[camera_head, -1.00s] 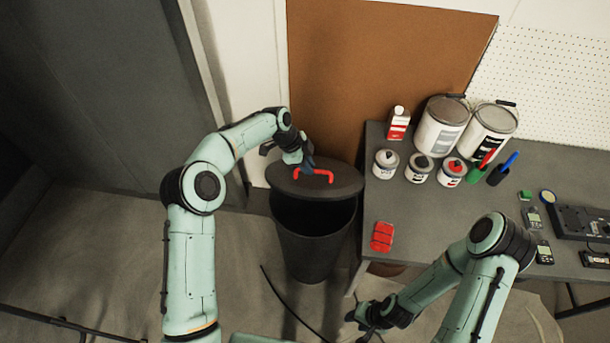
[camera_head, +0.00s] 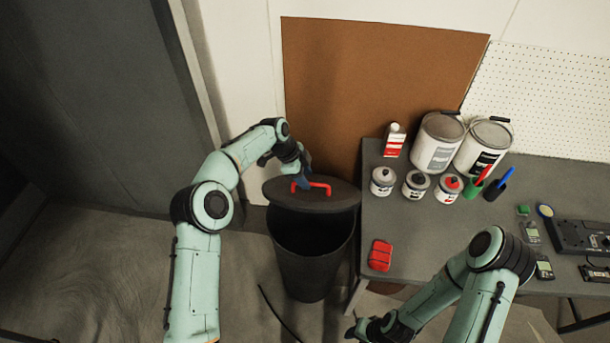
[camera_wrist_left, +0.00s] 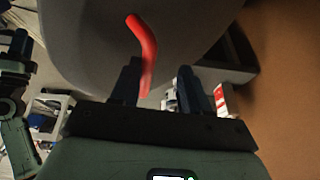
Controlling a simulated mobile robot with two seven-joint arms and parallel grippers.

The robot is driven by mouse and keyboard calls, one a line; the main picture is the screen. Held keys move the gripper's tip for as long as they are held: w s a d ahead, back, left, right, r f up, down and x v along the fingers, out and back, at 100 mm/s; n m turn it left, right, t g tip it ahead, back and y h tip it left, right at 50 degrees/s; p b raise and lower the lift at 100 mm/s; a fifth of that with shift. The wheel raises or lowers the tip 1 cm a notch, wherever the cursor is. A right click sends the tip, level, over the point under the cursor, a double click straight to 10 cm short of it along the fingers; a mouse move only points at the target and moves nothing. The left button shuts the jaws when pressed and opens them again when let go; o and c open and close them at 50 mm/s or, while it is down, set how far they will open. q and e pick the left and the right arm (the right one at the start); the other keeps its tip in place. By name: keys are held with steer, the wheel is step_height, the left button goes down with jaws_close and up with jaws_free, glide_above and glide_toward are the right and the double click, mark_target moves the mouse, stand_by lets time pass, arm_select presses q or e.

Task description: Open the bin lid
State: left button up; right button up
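The dark grey bin (camera_head: 308,270) stands left of the workbench. Its round lid (camera_head: 335,200) is up off the front of the rim, so the dark inside shows below it. A red handle (camera_head: 318,186) sits on the lid. My left gripper (camera_head: 301,181) is at the left end of the handle. In the left wrist view its two fingers (camera_wrist_left: 160,88) are apart, with the red handle (camera_wrist_left: 146,50) seen between them, nearer the left finger; contact is unclear. My right gripper (camera_head: 362,329) is low in the head view, away from the bin; its finger opening is unclear.
The grey workbench (camera_head: 410,235) stands close on the bin's right. It holds paint cans (camera_head: 437,141), small pots (camera_head: 383,180), a red item (camera_head: 380,255) near its left edge and several devices at right. A brown board (camera_head: 370,85) is behind the bin. Floor at left is clear.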

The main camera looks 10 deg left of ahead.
arm_select(q)
steer(key=shift+r, duration=0.35)
steer(key=v, duration=1.3)
steer(key=shift+s, duration=0.15)
